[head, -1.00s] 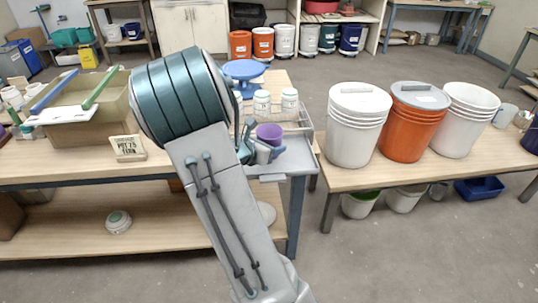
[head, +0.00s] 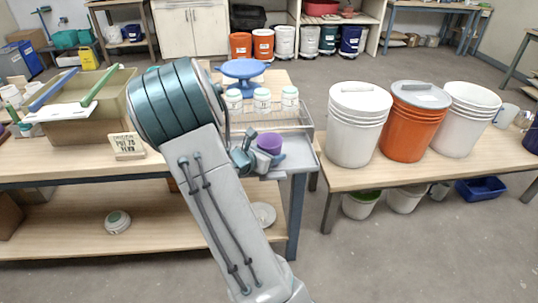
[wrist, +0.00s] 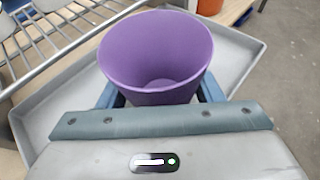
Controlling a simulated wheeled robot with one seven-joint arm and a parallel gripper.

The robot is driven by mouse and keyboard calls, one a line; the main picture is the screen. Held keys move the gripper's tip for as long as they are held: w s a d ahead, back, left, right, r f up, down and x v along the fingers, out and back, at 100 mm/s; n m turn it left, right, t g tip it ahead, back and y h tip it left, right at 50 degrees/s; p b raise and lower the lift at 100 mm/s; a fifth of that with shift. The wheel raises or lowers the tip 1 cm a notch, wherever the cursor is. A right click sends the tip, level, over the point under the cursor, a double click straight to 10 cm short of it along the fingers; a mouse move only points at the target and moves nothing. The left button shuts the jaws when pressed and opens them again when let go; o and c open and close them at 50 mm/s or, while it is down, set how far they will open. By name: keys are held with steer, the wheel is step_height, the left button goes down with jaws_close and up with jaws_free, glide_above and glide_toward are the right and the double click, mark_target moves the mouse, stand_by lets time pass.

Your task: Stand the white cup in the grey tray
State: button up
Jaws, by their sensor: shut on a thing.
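My gripper (wrist: 160,95) is shut on a purple cup (wrist: 157,50), with one blue finger on each side. The cup is upright, open at the top and looks empty; its outside is mostly hidden, and no white shows on it. The cup also shows in the head view (head: 269,142), beside my gripper (head: 245,160). The grey tray (wrist: 238,50) lies under the cup in the wrist view, and its edge shows in the head view (head: 300,160). Whether the cup's base touches the tray is hidden.
A wire rack (head: 290,115) stands just behind the cup, with several white jars (head: 262,100) and a blue stand (head: 243,70) near it. White and orange buckets (head: 415,125) stand on the right bench.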

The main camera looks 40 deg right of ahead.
steer(key=o, duration=1.2)
steer(key=shift+s+a+f, duration=0.2)
steer(key=shift+s+f, duration=0.1)
steer(key=shift+f, duration=0.4)
steer(key=shift+c, duration=0.2)
steer(key=shift+r+p, duration=0.55)
steer(key=shift+p, duration=0.15)
steer(key=w+r+p+v, duration=0.1)
steer(key=v, duration=1.1)
steer(key=s+a+r+m+g+y, duration=0.1)
steer(key=s+a+m+g+y, duration=0.35)
steer(key=s+m, duration=0.7)
steer(key=s+a+r+m+t+y, duration=0.2)
steer(key=a+m+y, duration=0.2)
steer(key=a, duration=0.3)
steer(key=s+a+r+m+t+y, duration=0.1)
steer(key=s+a+r+m+y, duration=0.1)
steer(key=a+m+y, duration=0.3)
steer(key=shift+s+a+r+t, duration=0.35)
steer(key=shift+s+a, duration=0.15)
steer(key=shift+a, duration=0.55)
steer(key=shift+r, duration=0.1)
